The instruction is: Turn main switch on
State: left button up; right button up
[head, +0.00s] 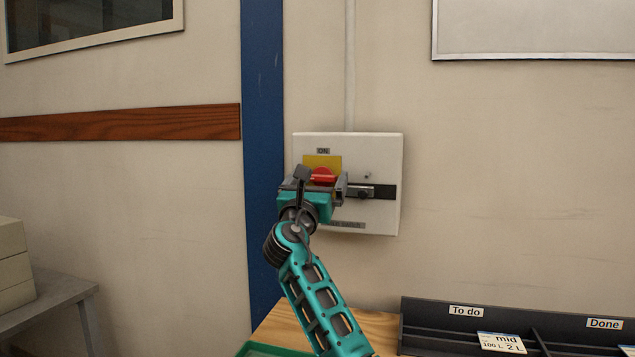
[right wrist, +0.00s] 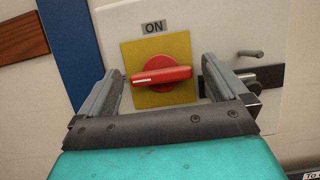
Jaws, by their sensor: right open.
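The main switch is a red rotary knob (head: 322,175) on a yellow plate (head: 330,161), set in a white wall box (head: 377,150). An "ON" label (head: 323,151) is above the plate. In the right wrist view the red knob (right wrist: 161,76) lies nearly horizontal, with a white mark toward its left end. My right gripper (head: 322,181) is in front of the box. Its two fingers are open, one on each side of the knob, and gaps show between fingers and knob in the right wrist view (right wrist: 165,84). My left gripper is not in view.
A black bar with a latch (head: 368,191) is on the box, right of the knob. A blue post (head: 263,150) stands just left of the box. Below right, a black tray (head: 430,315) labelled "To do" and "Done" sits on a wooden table (head: 285,328).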

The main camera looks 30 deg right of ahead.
jog(key=shift+c, duration=0.4)
jog(key=c, duration=1)
